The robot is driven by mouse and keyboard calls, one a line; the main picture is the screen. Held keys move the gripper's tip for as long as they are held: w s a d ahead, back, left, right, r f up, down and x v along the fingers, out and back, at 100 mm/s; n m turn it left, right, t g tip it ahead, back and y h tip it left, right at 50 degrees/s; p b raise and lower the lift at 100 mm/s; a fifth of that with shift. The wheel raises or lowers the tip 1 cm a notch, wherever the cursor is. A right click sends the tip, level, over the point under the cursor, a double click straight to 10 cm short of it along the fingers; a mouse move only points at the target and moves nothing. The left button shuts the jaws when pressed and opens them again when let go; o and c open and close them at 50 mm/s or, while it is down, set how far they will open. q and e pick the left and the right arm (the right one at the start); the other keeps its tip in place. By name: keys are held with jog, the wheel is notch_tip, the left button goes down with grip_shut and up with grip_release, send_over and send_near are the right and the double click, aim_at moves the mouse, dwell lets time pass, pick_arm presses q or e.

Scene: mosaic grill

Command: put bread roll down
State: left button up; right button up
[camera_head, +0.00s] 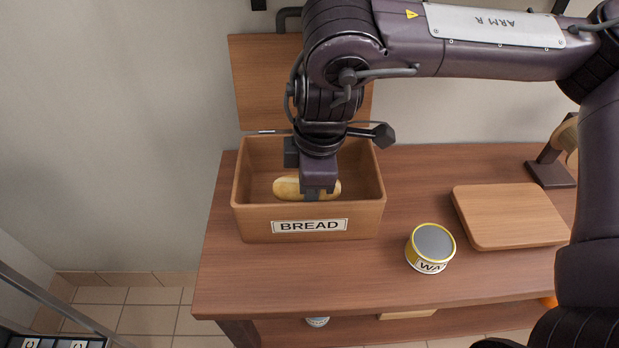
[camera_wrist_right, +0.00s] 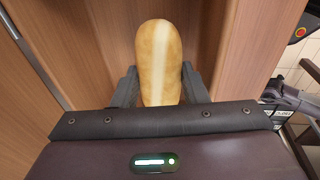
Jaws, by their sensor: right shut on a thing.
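The bread roll (camera_head: 288,188) is long, pale golden and inside the open wooden bread box (camera_head: 254,224), which is labelled BREAD. My right gripper (camera_head: 313,194) reaches down into the box from above and is shut on the roll. In the right wrist view the roll (camera_wrist_right: 158,62) lies between the two dark fingers (camera_wrist_right: 158,88), with a pale stripe along its top. Whether the roll touches the box floor cannot be told. My left gripper is not in view.
The box lid (camera_head: 262,80) stands raised at the back. A yellow-rimmed can (camera_head: 431,247) stands right of the box on the wooden table (camera_head: 300,285). A wooden board (camera_head: 508,214) lies farther right. The table front is clear.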

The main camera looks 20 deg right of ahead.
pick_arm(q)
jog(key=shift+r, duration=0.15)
pick_arm(e)
jog(key=shift+f, duration=0.2)
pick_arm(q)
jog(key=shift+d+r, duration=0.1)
pick_arm(e)
jog(key=o, duration=0.7)
jog(key=shift+r, duration=0.2)
notch_tip(320, 180, up, 4)
jog(key=shift+s+d+r+p, duration=0.1)
jog(key=shift+s+p, duration=0.05)
jog(key=shift+p, duration=0.6)
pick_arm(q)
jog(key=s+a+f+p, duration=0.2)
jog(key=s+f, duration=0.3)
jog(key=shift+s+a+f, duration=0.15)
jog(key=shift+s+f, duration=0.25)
pick_arm(e)
notch_tip(320, 180, up, 8)
jog(key=s, duration=0.1)
jog(key=shift+s+d+r, duration=0.2)
jog(key=shift+s+r, duration=0.05)
jog(key=shift+s, duration=0.1)
